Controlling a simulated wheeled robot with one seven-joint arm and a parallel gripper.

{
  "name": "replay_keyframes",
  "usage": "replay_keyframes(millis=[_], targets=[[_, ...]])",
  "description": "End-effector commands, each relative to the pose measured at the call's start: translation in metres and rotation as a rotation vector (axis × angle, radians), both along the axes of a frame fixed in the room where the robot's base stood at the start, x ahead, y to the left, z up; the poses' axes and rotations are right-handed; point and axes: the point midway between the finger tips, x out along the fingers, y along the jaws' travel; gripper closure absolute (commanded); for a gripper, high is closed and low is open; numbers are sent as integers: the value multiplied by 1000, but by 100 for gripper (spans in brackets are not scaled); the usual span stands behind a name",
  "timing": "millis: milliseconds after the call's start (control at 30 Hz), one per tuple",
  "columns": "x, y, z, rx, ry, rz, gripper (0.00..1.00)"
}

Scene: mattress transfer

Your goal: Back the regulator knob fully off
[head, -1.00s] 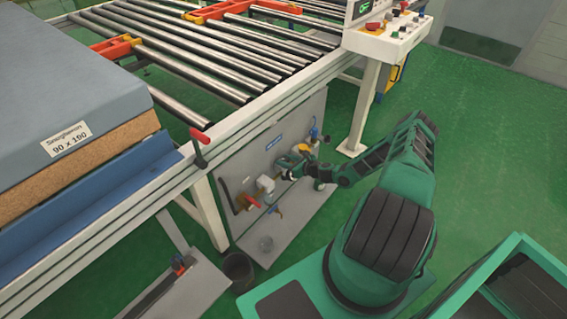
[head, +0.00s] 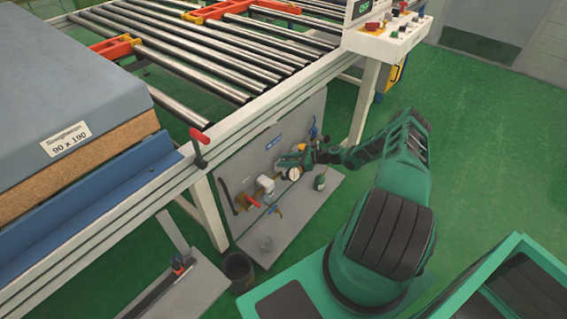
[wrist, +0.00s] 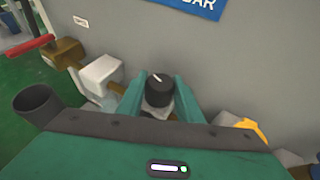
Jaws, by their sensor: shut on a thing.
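The regulator knob (wrist: 160,94) is black with a white line on its top, seen in the wrist view. The line slants up and to the left. My gripper (wrist: 159,84) has one green finger on each side of the knob and is shut on it. In the head view, my gripper (head: 286,160) is at the upright grey panel, just above a white round gauge (head: 293,174). The knob itself is hidden there by my gripper. The regulator body below the knob is mostly hidden in the wrist view.
A white block (wrist: 101,75), a brass fitting (wrist: 68,53) and a red-handled valve (wrist: 30,45) lie left of the knob. A yellow part (wrist: 252,128) is at right. The grey panel (head: 262,150) stands under the roller conveyor (head: 215,60). A dark bucket (head: 239,270) stands on the floor.

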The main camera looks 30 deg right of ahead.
Motion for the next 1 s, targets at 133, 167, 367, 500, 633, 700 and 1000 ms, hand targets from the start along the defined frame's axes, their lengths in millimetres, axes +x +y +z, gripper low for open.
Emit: replay_keyframes(millis=[133, 167, 367, 500, 633, 700, 1000], targets=[[-1, -1, -1, -1, 2, 1, 90], [-1, -1, -1, -1, 2, 1, 90], [-1, -1, -1, -1, 1, 0, 56], [0, 0, -1, -1, 1, 0, 49], [0, 0, 0, -1, 0, 1, 49], [0, 0, 0, 0, 0, 1, 49], [-3, -6, 7, 0, 1, 9, 49]])
